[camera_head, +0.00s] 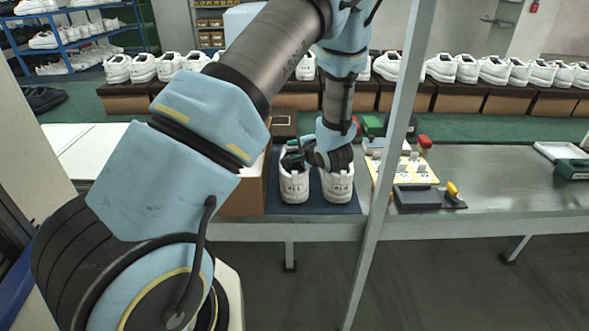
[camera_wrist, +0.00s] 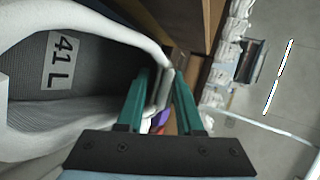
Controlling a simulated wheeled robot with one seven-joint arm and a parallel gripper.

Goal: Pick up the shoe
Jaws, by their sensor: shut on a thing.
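Two white shoes stand side by side, heels toward me, on a dark blue mat (camera_head: 345,208): a left shoe (camera_head: 294,190) and a right shoe (camera_head: 338,187). My gripper (camera_head: 293,157) reaches down and left into the opening of the left shoe, partly hidden by it. In the wrist view, the green fingers of my gripper (camera_wrist: 163,80) are shut on the rim of this shoe (camera_wrist: 90,22), one finger inside and one outside. A "41 L" label shows on its insole. The shoe looks level on the mat; I cannot tell whether it touches.
A brown box (camera_head: 243,195) stands close left of the mat. A grey post (camera_head: 389,150) crosses the view to the right. Beyond it are a yellow board (camera_head: 386,182) and a dark tray (camera_head: 416,198).

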